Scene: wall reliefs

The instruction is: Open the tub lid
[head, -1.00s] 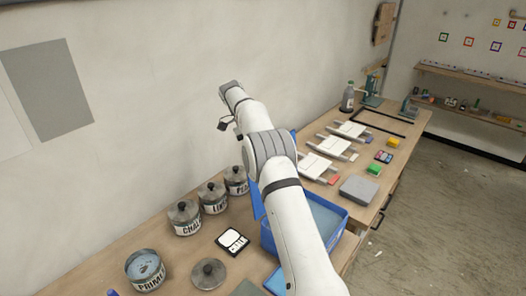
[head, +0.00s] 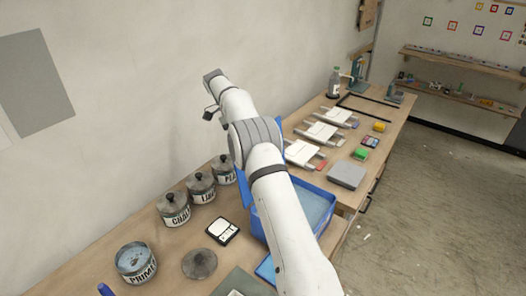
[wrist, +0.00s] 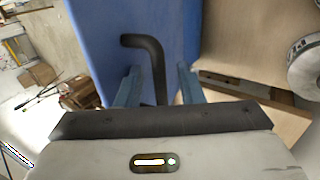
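The blue tub (head: 325,213) sits on the bench, partly hidden behind my arm. Its light blue inside shows. The blue lid (head: 251,208) stands raised along the tub's wall side, mostly hidden by my arm. In the wrist view the lid (wrist: 105,30) fills the upper middle as a blue panel with a bent black handle (wrist: 159,75). My gripper (wrist: 158,85) has its two fingers on either side of the handle, with visible gaps between them and it. In the head view the fingers are hidden.
Labelled pots (head: 174,208) stand along the wall, left of the tub. An open pot (head: 136,262), a loose pot lid (head: 199,263) and a small scale (head: 222,231) are near them. A grey box (head: 346,175) and white frames (head: 302,153) lie farther right.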

